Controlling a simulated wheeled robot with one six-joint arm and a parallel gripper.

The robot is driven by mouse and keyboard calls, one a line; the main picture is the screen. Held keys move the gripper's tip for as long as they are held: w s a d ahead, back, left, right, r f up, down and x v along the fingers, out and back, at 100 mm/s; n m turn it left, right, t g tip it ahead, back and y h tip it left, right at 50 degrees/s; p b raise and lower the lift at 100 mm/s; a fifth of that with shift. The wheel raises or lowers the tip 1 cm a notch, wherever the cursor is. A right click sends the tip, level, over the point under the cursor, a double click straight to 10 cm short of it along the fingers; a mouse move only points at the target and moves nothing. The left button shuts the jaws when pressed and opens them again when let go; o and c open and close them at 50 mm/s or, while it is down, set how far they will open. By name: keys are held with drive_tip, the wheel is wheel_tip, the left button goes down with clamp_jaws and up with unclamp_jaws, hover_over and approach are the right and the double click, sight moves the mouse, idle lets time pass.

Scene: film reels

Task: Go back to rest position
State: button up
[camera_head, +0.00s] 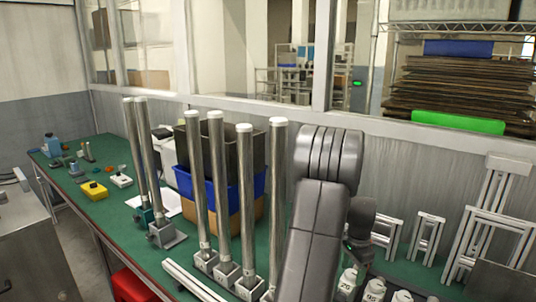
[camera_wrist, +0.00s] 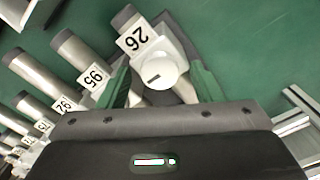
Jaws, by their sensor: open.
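In the wrist view my gripper (camera_wrist: 160,85) has its two green-lined fingers apart. A white round-capped piece (camera_wrist: 160,72) shows between them; I cannot tell whether either finger touches it. White-tagged cylinders (camera_head: 375,288) stand close by at the bottom edge.
The green bench (camera_head: 110,205) carries several tall metal posts (camera_head: 220,190) left of my arm. A blue bin (camera_head: 258,185) is behind them. Metal frames (camera_head: 426,238) stand on the right, along the wall. A yellow device (camera_head: 93,190) lies far left. Open green surface shows at the wrist view's right.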

idle(0.3)
wheel_tip(320, 180, up, 14)
wheel_tip(320, 180, down, 14)
drive_tip(key=shift+r, duration=0.15)
drive_tip(key=n, duration=0.5)
drive_tip(key=shift+n, duration=0.4)
drive_tip(key=n, duration=1)
drive_tip(key=shift+n, duration=0.4)
drive_tip(key=n, duration=0.4)
drive_tip(key=shift+n, duration=0.4)
